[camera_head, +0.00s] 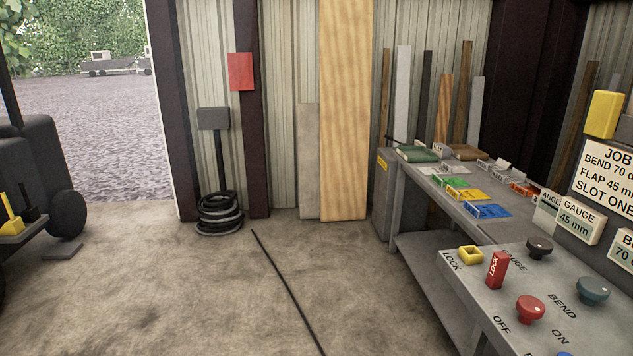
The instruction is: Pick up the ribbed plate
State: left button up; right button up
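I cannot pick out a ribbed plate for certain in the head view. Small flat pieces lie on the grey workbench (467,211) at the right, among them a green tray (456,183), a yellow tray (474,194) and a blue tray (488,210). They are too small to tell whether any of them is ribbed. Neither of my grippers is in view.
A control panel (565,315) with knobs and a red lock block (497,269) fills the lower right. A dark cable (287,280) runs over the open concrete floor. A coiled hose (220,213) stands by the corrugated wall. A dark wheeled machine (45,170) is at left.

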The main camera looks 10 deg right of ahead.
aim_at(444, 169)
jog(key=i+z, duration=0.1)
jog(key=i, duration=1.1)
jog(key=i+j, duration=0.2)
jog(key=i, duration=1)
jog(key=l+z, duration=0.05)
